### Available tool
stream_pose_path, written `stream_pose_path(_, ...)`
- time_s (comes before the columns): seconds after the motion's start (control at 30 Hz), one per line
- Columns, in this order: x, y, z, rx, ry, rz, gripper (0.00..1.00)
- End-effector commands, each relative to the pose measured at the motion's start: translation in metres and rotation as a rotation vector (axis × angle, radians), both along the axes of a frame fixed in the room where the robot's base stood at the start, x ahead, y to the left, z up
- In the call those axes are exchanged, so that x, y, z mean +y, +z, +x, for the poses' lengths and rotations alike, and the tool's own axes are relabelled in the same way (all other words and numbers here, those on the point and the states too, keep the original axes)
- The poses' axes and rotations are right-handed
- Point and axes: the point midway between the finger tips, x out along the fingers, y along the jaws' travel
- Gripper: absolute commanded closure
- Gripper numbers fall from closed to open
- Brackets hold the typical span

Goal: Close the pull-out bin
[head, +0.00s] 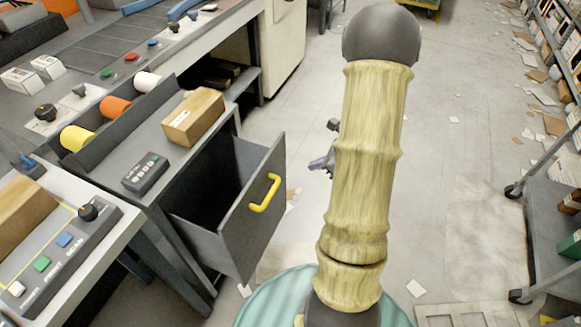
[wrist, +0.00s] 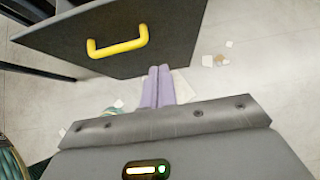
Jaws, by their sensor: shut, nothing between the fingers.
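The pull-out bin (head: 235,215) is a dark grey drawer under the workbench, pulled well out, its inside open to view and dark. Its yellow handle (head: 265,193) is on the front panel, facing my arm. My gripper (head: 320,164) is mostly hidden behind my arm in the head view, with a bit of the purple fingers showing to the right of the bin. In the wrist view the bin's front panel (wrist: 178,38) and yellow handle (wrist: 118,47) are ahead. My gripper (wrist: 158,70) is shut and empty, its tips at or near the panel's lower edge; contact cannot be told.
A cardboard box (head: 193,117) and a dark remote (head: 146,173) lie on the bench top above the bin. A button panel (head: 62,250) is at the lower left. A grey cart (head: 555,215) stands at the right. Open floor lies between, with scattered paper.

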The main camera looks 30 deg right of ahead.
Motion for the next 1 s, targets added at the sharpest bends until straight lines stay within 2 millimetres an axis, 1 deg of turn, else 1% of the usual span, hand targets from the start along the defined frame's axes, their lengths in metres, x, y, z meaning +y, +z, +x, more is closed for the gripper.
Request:
stream_pose_path(0.17, 0.009, -0.013, 0.009, 0.002, 0.006, 0.002, 1.00)
stream_pose_path(0.63, 0.044, -0.071, 0.054, 0.003, 0.006, 0.002, 1.00)
stream_pose_path(0.67, 0.047, -0.074, 0.057, 0.002, 0.007, 0.001, 1.00)
stream_pose_path(0.7, 0.051, -0.069, 0.064, -0.001, 0.008, -0.002, 1.00)
stream_pose_path(0.8, 0.060, -0.069, 0.075, -0.001, 0.006, -0.002, 1.00)
stream_pose_path(0.9, 0.065, -0.069, 0.083, 0.000, 0.004, -0.002, 1.00)
stream_pose_path(1.0, 0.068, -0.069, 0.086, -0.001, 0.004, -0.001, 1.00)
